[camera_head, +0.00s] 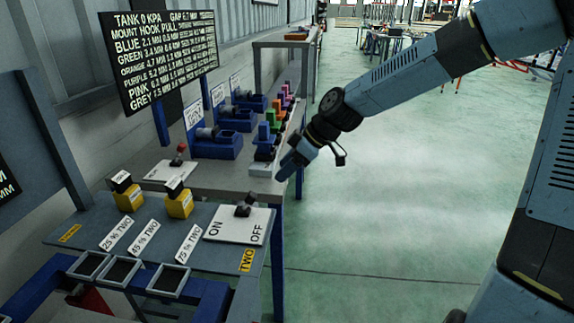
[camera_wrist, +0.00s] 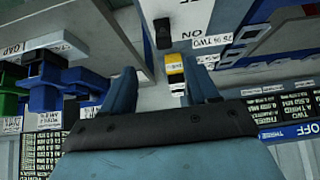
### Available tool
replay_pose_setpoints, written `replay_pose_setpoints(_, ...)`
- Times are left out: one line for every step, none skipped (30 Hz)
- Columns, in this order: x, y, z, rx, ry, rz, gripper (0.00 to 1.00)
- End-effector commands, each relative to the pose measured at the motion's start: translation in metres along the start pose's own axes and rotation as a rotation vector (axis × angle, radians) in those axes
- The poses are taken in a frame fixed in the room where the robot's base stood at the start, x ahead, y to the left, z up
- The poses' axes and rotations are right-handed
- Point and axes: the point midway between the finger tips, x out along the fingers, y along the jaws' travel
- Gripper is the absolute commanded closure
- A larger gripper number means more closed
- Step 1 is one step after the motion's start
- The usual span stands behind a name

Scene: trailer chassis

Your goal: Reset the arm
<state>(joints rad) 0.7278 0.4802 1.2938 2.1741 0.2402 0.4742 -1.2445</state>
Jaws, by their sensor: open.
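My arm reaches in from the upper right in the head view, and my gripper (camera_head: 288,168) hangs beside the right edge of the workbench (camera_head: 215,183). In the wrist view, the two blue-grey fingers of my gripper (camera_wrist: 163,92) stand apart with nothing between them. A small white block (camera_head: 262,169) lies on the bench just left of the fingertips. I cannot tell whether the fingers touch it.
A front panel has an ON/OFF switch plate (camera_head: 238,225), two yellow blocks (camera_head: 180,203) and several square sockets (camera_head: 122,271). Blue fixtures (camera_head: 216,144) and coloured pieces (camera_head: 277,112) stand behind. A text board (camera_head: 160,55) rises at left. The green floor (camera_head: 420,200) to the right is clear.

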Motion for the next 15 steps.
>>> replay_pose_setpoints(0.0, -0.001, 0.001, 0.001, -0.004, 0.0, 0.4)
replay_pose_setpoints(0.001, -0.001, 0.002, 0.004, -0.01, 0.0, 0.4)
replay_pose_setpoints(0.001, -0.002, 0.004, 0.01, -0.021, 0.001, 0.4)
replay_pose_setpoints(0.002, -0.003, 0.006, 0.017, -0.034, 0.002, 0.4)
replay_pose_setpoints(0.002, -0.005, 0.009, 0.026, -0.05, 0.005, 0.4)
replay_pose_setpoints(0.002, -0.006, 0.014, 0.041, -0.076, 0.009, 0.4)
replay_pose_setpoints(0.002, -0.008, 0.019, 0.055, -0.098, 0.014, 0.4)
replay_pose_setpoints(0.002, -0.01, 0.023, 0.07, -0.121, 0.019, 0.4)
replay_pose_setpoints(0.0, -0.012, 0.03, 0.093, -0.155, 0.029, 0.4)
replay_pose_setpoints(-0.002, -0.014, 0.035, 0.112, -0.18, 0.037, 0.4)
replay_pose_setpoints(-0.004, -0.015, 0.04, 0.133, -0.205, 0.047, 0.4)
replay_pose_setpoints(-0.007, -0.018, 0.046, 0.159, -0.237, 0.061, 0.4)
replay_pose_setpoints(-0.01, -0.019, 0.051, 0.178, -0.259, 0.072, 0.4)
replay_pose_setpoints(-0.014, -0.021, 0.055, 0.197, -0.28, 0.085, 0.4)
replay_pose_setpoints(-0.019, -0.023, 0.061, 0.224, -0.308, 0.103, 0.4)
